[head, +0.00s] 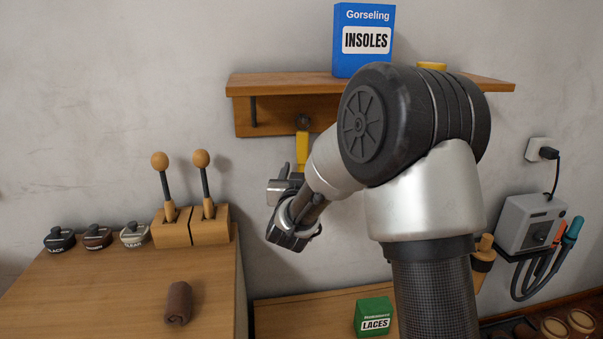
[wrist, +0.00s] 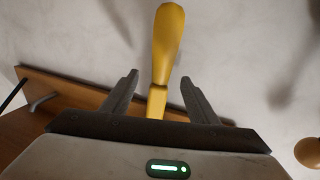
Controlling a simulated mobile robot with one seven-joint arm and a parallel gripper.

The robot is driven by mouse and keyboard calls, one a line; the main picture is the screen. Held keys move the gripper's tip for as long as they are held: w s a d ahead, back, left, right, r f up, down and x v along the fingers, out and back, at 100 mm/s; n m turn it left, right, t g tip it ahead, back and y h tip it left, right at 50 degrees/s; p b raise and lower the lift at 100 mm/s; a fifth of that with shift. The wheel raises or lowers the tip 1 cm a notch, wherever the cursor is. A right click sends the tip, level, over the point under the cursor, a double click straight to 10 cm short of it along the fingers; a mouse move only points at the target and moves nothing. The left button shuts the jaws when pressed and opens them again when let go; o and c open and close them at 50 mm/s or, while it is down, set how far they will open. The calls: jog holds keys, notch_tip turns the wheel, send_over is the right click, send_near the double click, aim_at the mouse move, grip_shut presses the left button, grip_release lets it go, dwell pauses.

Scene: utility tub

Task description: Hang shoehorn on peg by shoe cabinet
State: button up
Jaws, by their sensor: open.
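The yellow shoehorn (head: 302,148) hangs down below a dark round peg (head: 304,121) on the front of the wooden wall shelf. Its top end meets the peg in the head view, but I cannot make out the loop or hole. My gripper (head: 291,172) is just below, by the shoehorn's lower visible part, which it partly hides. In the wrist view my gripper (wrist: 160,79) is open, one finger on each side of the shoehorn (wrist: 167,45), with gaps showing on both sides. The peg is hidden in the wrist view.
The shelf (head: 275,84) carries a blue insoles box (head: 362,42). A cabinet (head: 100,285) at left holds shoe-polish tins, a wooden block (head: 192,232) with two knobbed levers and a brown roll (head: 178,302). A green laces box (head: 374,316) stands lower. A grey wall device (head: 530,222) is at right.

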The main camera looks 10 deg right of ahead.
jog(key=s+a+r+n+g+y+p, duration=0.1)
jog(key=s+a+g+y, duration=0.2)
jog(key=s, duration=0.7)
jog(key=s+a+r+n+g+y+p, duration=0.1)
jog(key=s+a+r+n+y, duration=0.2)
jog(key=s, duration=0.8)
jog(key=s+d+f+m+g+h, duration=0.1)
jog(key=s+d+g, duration=0.25)
jog(key=s, duration=0.65)
jog(key=s+d+f+g, duration=0.1)
jog(key=s+d+g, duration=0.25)
jog(key=s, duration=0.75)
notch_tip(320, 180, up, 26)
jog(key=p, duration=2.6)
jog(key=shift+w+a+f+g, duration=0.15)
jog(key=shift+w+f+g, duration=0.1)
jog(key=shift+g, duration=0.15)
